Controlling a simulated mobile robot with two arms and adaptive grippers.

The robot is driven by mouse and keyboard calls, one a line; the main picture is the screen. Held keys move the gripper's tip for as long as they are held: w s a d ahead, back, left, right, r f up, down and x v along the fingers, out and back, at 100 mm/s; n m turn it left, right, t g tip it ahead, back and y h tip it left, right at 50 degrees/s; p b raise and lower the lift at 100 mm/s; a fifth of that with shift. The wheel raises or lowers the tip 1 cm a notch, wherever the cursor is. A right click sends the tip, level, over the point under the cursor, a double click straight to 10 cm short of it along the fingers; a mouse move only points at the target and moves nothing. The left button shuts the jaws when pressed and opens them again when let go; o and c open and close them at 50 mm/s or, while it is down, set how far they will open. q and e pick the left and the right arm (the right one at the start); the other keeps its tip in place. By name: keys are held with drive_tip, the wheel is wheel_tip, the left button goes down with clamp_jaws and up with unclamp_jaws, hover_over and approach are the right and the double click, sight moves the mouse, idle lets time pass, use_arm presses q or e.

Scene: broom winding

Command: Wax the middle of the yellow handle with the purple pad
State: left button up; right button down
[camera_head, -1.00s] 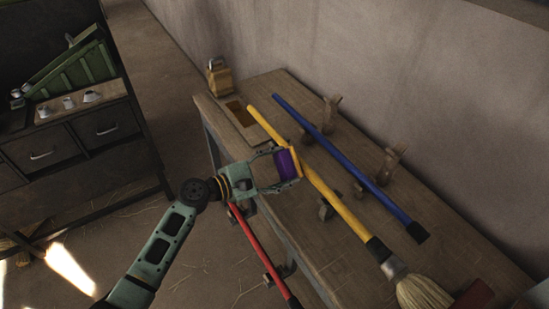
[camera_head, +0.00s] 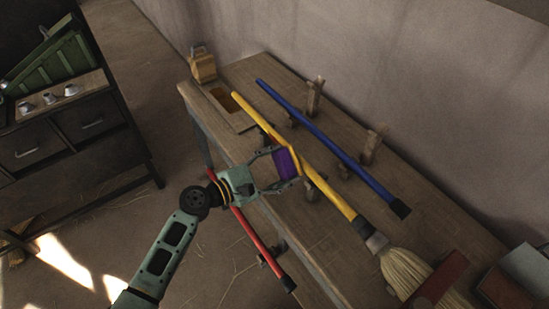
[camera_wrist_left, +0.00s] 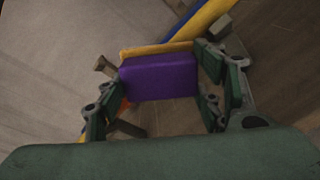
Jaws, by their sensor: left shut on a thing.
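My left gripper (camera_head: 279,168) is shut on the purple pad (camera_head: 286,164), which has a yellowish layer on its far side. The pad also shows between the fingers in the left wrist view (camera_wrist_left: 160,78). The yellow handle (camera_head: 327,188) belongs to a broom lying along the bench, with its straw head (camera_head: 405,272) at the lower right. The pad is at the middle of the handle and hides a short part of it. It looks to be touching the handle or very close to it; I cannot tell which. My right gripper is out of view.
A blue handle (camera_head: 330,145) rests on wooden pegs behind the yellow one. A red handle (camera_head: 257,240) lies along the bench's front side. A wooden block-like container (camera_head: 203,66) stands at the bench's (camera_head: 240,75) far left corner. A dark drawer cabinet (camera_head: 60,135) is at the left.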

use_arm(q)
drive_tip(key=shift+s+d+r, duration=0.1)
drive_tip(key=shift+s+d, duration=0.35)
drive_tip(key=shift+s, duration=0.2)
drive_tip(key=shift+a, duration=0.15)
drive_tip(key=shift+s+a, duration=0.15)
drive_tip(key=shift+a, duration=0.05)
drive_tip(key=shift+p+v, duration=0.55)
drive_tip(key=shift+v, duration=2.1)
drive_tip(key=shift+v, duration=1.5)
